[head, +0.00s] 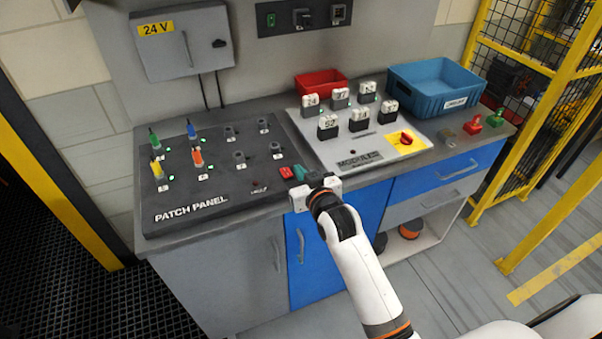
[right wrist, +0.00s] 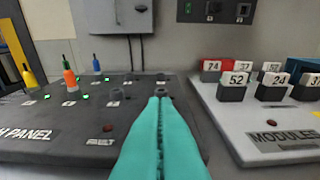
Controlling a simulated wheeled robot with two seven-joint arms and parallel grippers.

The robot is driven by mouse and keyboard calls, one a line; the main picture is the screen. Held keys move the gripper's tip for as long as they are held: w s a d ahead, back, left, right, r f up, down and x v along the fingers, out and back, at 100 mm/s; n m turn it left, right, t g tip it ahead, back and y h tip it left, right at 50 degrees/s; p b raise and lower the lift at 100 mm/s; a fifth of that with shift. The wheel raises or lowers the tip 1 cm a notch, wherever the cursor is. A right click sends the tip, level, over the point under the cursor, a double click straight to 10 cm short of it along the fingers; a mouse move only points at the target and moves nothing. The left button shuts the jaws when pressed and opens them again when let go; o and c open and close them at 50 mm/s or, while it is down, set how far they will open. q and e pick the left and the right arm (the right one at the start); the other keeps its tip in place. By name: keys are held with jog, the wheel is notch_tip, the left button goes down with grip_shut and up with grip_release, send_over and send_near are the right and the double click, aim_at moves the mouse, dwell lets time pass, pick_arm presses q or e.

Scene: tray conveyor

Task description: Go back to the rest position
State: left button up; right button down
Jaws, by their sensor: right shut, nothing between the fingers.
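My right gripper (head: 298,171) is at the front right corner of the patch panel, near the gap to the module board. Its teal fingers (right wrist: 158,140) are shut together with nothing between them. In the right wrist view they point over the patch panel, and they cover part of its surface. The black patch panel (head: 200,205) holds green, blue, yellow and orange plugs on its left side. Empty sockets show on its right side. My left gripper is not in view.
The white module board (head: 365,158) carries several numbered modules and a red knob on a yellow plate. A red bin (head: 320,78) and a blue bin (head: 432,88) stand behind it. Yellow fencing (head: 535,70) rises at the right. Floor in front of the cabinets is open.

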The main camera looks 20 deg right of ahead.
jog(key=shift+f, duration=0.1)
jog(key=s+f+n+g, duration=0.1)
jog(key=s+f+g, duration=0.25)
jog(key=s, duration=0.75)
jog(key=s+f+g, duration=0.3)
jog(key=s+g, duration=0.2)
jog(key=s, duration=0.6)
jog(key=s+f+n+g, duration=0.1)
jog(key=s+f+g, duration=0.3)
jog(key=s, duration=0.6)
notch_tip(320, 180, down, 28)
jog(key=s+g, duration=0.1)
jog(key=s, duration=0.2)
jog(key=s+d+f+g+b, duration=0.1)
jog(key=s+d+f, duration=0.2)
jog(key=s+f, duration=1.2)
jog(key=shift+s+f+h, duration=0.2)
jog(key=shift+s+h, duration=0.05)
jog(key=shift+h, duration=0.05)
